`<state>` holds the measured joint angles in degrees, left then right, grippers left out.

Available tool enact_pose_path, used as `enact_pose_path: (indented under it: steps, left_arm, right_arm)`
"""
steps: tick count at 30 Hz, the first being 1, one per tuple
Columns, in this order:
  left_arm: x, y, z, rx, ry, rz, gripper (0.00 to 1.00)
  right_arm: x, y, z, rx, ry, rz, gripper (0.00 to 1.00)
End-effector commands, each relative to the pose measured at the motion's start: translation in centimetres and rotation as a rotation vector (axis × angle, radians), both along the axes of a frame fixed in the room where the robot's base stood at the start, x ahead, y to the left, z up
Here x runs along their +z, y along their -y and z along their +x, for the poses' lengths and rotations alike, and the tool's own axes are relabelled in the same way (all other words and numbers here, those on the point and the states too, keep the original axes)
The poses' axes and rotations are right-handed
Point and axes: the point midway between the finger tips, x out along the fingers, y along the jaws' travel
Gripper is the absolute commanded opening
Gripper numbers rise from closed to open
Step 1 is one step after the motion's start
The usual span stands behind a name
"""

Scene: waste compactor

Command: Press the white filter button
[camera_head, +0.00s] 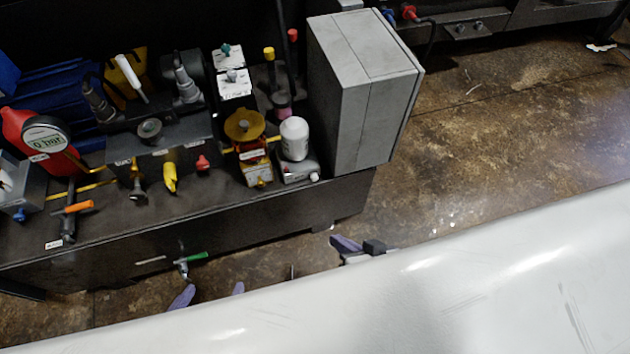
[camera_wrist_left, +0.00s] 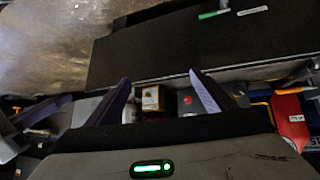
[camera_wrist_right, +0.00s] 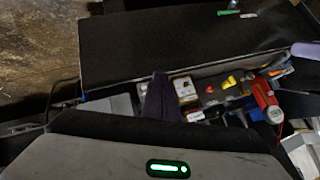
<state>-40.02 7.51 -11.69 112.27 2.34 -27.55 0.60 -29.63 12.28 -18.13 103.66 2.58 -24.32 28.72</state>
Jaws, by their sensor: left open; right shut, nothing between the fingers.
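The white filter (camera_head: 294,140) is a rounded white cylinder on a small grey block near the right front of the machine top. A small white button (camera_head: 315,177) sits at the block's front right corner. My left gripper (camera_head: 210,292) is open and empty, low in front of the machine, left of the filter. Its two purple fingers are spread in the left wrist view (camera_wrist_left: 160,82). My right gripper (camera_head: 346,244) is shut and empty, below and slightly right of the button, clear of the machine. Its fingers are together in the right wrist view (camera_wrist_right: 160,82).
A tall grey box (camera_head: 365,95) stands right beside the filter. A yellow valve unit (camera_head: 250,150) stands on its left. A green-handled valve (camera_head: 190,258) juts from the machine front near my left gripper. The floor (camera_head: 500,130) at right is open.

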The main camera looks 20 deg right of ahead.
Motion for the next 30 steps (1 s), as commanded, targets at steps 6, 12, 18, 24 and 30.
enact_pose_path:
  steps: [6,12,18,24,30]
  left_arm:
    - [-1.6,0.6,1.1,-0.009,0.027,-0.009,0.77]
    - [-2.1,0.7,1.6,-0.013,0.038,-0.011,0.77]
    - [-2.1,0.8,1.6,-0.015,0.039,-0.010,0.77]
    - [-2.0,0.8,1.2,-0.016,0.034,-0.011,0.77]
    - [-2.6,0.8,0.8,-0.016,0.025,-0.012,0.77]
  right_arm:
    - [-5.2,-0.4,5.3,-0.253,-0.111,0.326,0.00]
    - [-7.5,0.8,8.2,-0.435,-0.193,0.514,0.00]
    - [-8.0,1.4,9.1,-0.502,-0.221,0.577,0.00]
    - [-7.9,1.3,9.1,-0.504,-0.222,0.579,0.00]
    - [-8.0,1.3,9.5,-0.503,-0.221,0.580,0.00]
